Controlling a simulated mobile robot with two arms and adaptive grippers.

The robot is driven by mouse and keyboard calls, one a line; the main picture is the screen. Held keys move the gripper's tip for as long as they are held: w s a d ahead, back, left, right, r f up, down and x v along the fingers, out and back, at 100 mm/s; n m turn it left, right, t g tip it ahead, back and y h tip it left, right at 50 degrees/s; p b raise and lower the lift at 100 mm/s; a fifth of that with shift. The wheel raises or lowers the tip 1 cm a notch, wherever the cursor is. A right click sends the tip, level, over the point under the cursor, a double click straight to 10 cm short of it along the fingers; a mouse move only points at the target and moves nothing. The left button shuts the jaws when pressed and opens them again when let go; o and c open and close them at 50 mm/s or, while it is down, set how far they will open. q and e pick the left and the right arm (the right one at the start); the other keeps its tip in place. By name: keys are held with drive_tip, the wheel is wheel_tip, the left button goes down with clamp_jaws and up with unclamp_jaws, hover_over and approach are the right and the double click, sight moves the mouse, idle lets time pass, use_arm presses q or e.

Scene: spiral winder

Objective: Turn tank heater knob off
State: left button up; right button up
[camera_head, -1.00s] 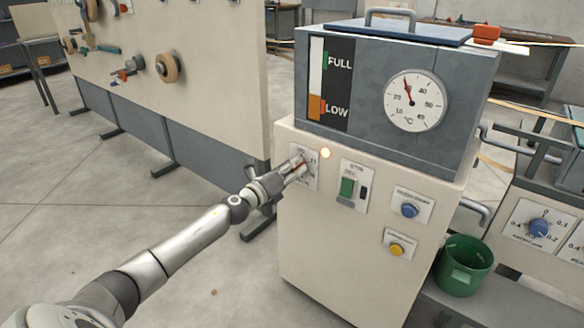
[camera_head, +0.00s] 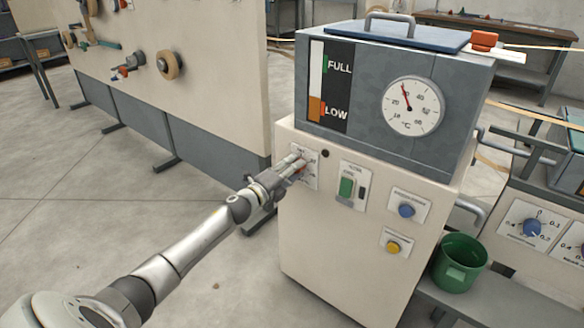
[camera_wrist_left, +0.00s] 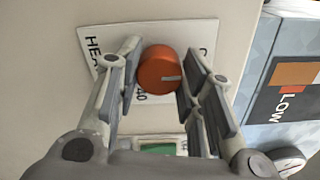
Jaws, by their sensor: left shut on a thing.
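The tank heater knob (camera_wrist_left: 160,70) is a round orange-red knob with a pale pointer mark on a white, lettered plate. In the left wrist view the mark points to the right of the picture. My left gripper (camera_head: 297,163) is shut on the knob, one finger on each side of it. In the head view the fingers and wrist hide most of the knob and part of its plate (camera_head: 311,181). A small round lamp (camera_head: 325,153) at the plate's upper right is dark. My right gripper is not in view.
A green switch (camera_head: 346,187), a blue knob (camera_head: 406,210) and a yellow button (camera_head: 393,247) sit right of the heater plate. Above is the grey tank (camera_head: 370,85) with its level gauge and dial (camera_head: 411,106). A green bucket (camera_head: 460,263) stands at right.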

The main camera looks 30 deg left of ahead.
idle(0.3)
use_arm(q)
drive_tip(key=o, duration=1)
drive_tip(key=shift+o, duration=0.2)
drive_tip(key=shift+s, duration=0.1)
drive_tip(key=s+a, duration=0.1)
drive_tip(key=s, duration=1.1)
drive_tip(key=shift+f, duration=0.1)
